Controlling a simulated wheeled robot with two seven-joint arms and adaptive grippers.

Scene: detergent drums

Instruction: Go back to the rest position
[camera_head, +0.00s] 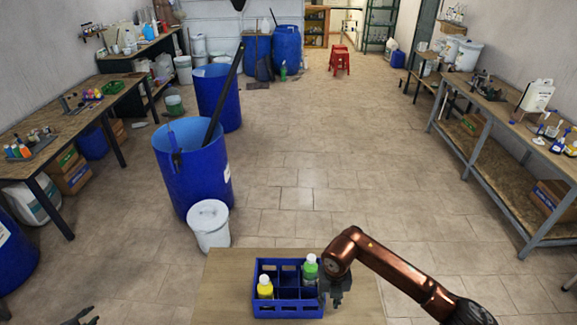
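A blue crate (289,309) with compartments stands on the wooden table (230,283) at the bottom centre. A yellow bottle (265,288) with a white cap stands upright in its left part. A green bottle (310,271) with a white cap stands in its back right part. My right gripper (335,300) points down at the crate's right edge, beside the green bottle; its fingers are small and dark, and whether they are apart is unclear. My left gripper (80,317) shows only partly at the bottom left edge, away from the table and crate.
A white lidded bucket (209,227) stands on the floor just behind the table's left side. Open blue drums (190,175) stand behind it, with a dark pole leaning out. Workbenches (490,165) line both walls. The tiled floor in the middle is clear up to red stools (340,60).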

